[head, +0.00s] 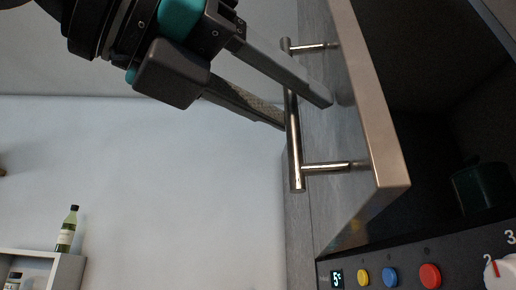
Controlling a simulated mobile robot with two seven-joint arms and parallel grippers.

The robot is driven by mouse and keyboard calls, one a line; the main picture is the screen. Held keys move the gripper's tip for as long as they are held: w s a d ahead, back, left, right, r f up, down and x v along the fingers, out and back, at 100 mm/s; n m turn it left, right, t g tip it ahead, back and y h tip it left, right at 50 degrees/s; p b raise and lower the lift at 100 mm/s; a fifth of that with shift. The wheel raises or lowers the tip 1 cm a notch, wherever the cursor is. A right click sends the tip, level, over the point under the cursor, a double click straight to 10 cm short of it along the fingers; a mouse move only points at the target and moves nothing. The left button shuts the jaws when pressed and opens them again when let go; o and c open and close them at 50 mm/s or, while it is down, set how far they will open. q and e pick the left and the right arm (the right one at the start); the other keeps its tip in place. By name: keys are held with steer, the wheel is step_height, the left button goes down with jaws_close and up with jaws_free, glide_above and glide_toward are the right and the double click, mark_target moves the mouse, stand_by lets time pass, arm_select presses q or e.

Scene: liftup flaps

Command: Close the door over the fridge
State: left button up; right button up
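The grey flap door (350,195) stands open in the upper right, its pale edge toward me and the dark cabinet interior showing to its right. A metal bar handle (296,165) on two posts is fixed to its left face. My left gripper (308,115) reaches in from the upper left at the handle, its fingers apart. The upper finger crosses in front of the bar toward the door face, and the lower finger's tip is at the bar's left side. I cannot tell whether either finger touches the bar. My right gripper is not in view.
A control panel (345,265) with a display, coloured buttons and a white dial (500,272) lies below the door. A dark pot-like object (482,188) is inside the cabinet. A bottle (67,230) stands on a white shelf (68,268) at lower left.

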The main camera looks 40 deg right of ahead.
arm_select(q)
steer(key=w+a+b, duration=0.1)
steer(key=a+b, duration=0.1)
steer(key=a, duration=1.3)
steer(key=shift+b, duration=0.3)
steer(key=shift+w+a, duration=0.1)
